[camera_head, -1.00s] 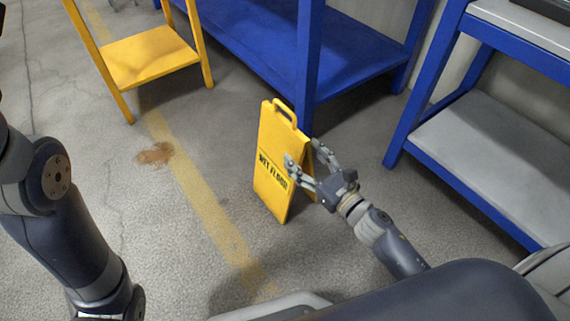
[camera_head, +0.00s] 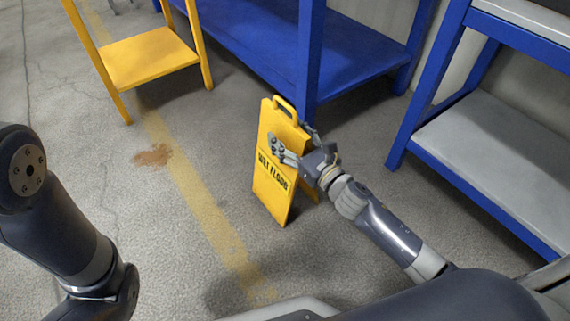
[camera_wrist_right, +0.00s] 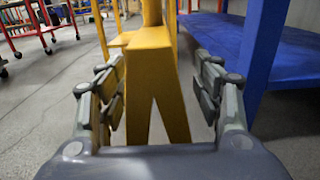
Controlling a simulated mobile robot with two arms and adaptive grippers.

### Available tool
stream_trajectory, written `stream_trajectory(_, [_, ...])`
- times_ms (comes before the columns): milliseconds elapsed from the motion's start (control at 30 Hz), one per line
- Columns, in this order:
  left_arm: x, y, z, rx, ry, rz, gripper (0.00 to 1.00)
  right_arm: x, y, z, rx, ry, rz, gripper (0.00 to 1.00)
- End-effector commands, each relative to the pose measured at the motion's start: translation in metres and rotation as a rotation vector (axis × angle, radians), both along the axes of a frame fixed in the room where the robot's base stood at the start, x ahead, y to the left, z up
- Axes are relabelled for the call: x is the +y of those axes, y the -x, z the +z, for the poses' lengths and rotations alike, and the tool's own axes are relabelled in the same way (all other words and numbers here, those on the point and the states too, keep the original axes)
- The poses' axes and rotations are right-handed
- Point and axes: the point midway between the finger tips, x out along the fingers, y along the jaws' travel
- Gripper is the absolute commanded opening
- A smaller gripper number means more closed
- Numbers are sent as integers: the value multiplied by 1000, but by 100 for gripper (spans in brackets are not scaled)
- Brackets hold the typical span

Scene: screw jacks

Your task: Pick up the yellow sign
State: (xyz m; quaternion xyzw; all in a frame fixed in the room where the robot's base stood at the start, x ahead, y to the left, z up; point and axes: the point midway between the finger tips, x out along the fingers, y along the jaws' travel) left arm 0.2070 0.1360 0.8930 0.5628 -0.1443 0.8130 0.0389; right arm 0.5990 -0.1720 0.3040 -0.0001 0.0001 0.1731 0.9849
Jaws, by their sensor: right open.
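The yellow wet floor sign (camera_head: 273,186) stands upright on the concrete floor, with its two panels spread and a handle loop at its top. My right gripper (camera_head: 293,143) is open at the upper part of the sign, with one finger in front of the lettered panel and the other by its far side. In the right wrist view the sign (camera_wrist_right: 152,80) stands between the open fingers of the gripper (camera_wrist_right: 160,90), with room visible on both sides. My left gripper is out of view; only my left arm shows.
A blue shelf (camera_head: 310,55) stands close behind the sign. A blue rack with grey shelves (camera_head: 490,150) is at the right. A yellow stand (camera_head: 148,60) is at the upper left. The floor left of the sign is clear, with a brown stain (camera_head: 153,155).

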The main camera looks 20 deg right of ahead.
Motion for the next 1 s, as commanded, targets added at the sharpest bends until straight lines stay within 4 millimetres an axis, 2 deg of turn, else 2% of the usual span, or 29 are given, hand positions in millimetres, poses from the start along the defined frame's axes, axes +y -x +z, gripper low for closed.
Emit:
stream_trajectory(100, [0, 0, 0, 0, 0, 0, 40, 0, 0, 0, 1, 0, 0, 61])
stream_trajectory(133, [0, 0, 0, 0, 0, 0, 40, 0, 0, 0, 0, 0, 0, 56])
stream_trajectory(300, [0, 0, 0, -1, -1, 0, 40, 0, 0, 0, 0, 0, 0, 18])
stream_trajectory(400, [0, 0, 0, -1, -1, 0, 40, 0, 0, 0, 0, 0, 0, 0])
stream_trajectory(833, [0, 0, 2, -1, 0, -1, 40, 0, 0, 5, -5, -2, 2, 0])
stream_trajectory(1000, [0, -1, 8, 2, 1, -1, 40, 0, 0, 13, -5, -2, 2, 0])
